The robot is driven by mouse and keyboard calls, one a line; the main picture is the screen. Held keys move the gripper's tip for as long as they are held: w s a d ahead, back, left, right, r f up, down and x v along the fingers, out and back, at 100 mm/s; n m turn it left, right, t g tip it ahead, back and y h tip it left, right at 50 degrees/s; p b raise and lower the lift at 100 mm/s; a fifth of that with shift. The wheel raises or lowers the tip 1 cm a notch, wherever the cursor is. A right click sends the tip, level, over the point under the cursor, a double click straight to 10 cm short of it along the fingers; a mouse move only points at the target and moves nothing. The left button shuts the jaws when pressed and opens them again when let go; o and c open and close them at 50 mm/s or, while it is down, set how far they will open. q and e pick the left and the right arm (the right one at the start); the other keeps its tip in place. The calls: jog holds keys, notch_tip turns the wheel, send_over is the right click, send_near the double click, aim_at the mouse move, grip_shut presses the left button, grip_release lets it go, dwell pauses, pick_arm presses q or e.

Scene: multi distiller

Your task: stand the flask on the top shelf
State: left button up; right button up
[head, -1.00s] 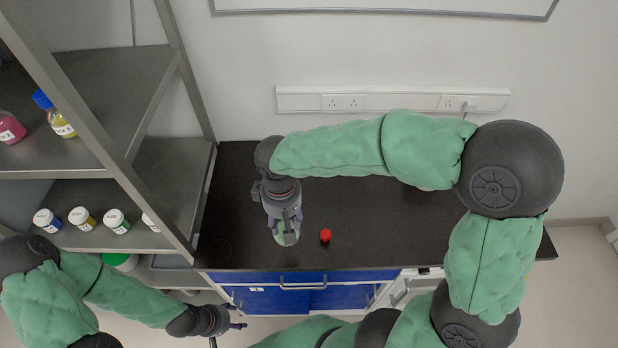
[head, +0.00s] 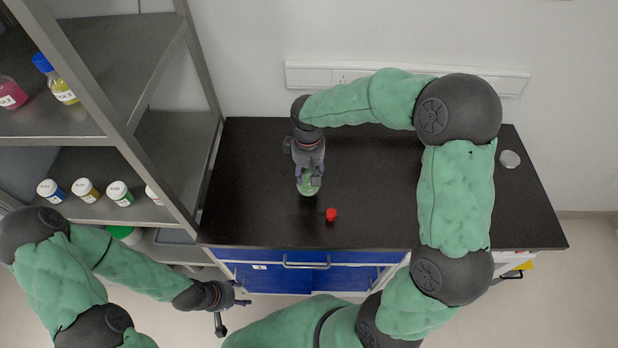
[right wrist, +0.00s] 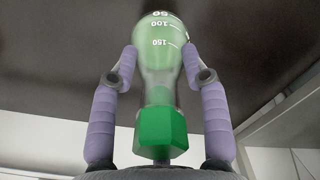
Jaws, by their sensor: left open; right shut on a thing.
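The flask (head: 308,187) is clear glass with volume marks and a green stopper or cap, which shows close up in the right wrist view (right wrist: 160,133). My right gripper (head: 309,175) is shut on it, with one finger on each side of the glass. The flask is over the black bench; I cannot tell how high its base is. The top shelf (head: 120,65) in view is at the left, with a pink flask (head: 10,93) and a yellow flask with a blue cap (head: 58,82) on it. My left gripper (head: 242,295) is open and empty, in front of the bench.
A red cap-like thing (head: 331,214) lies on the black bench (head: 380,210). Several small jars (head: 86,189) stand on the lower shelf. The top shelf's back part is bare.

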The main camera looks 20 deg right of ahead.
jog(key=shift+w+d+f+b, duration=0.15)
jog(key=shift+f+b, duration=0.15)
jog(key=shift+f, duration=0.65)
jog(key=shift+w+d+f+b, duration=0.1)
jog(key=shift+f+b, duration=0.15)
jog(key=shift+f, duration=0.7)
jog(key=shift+f, duration=0.2)
jog(key=o, duration=1.3)
jog(key=shift+c, duration=0.2)
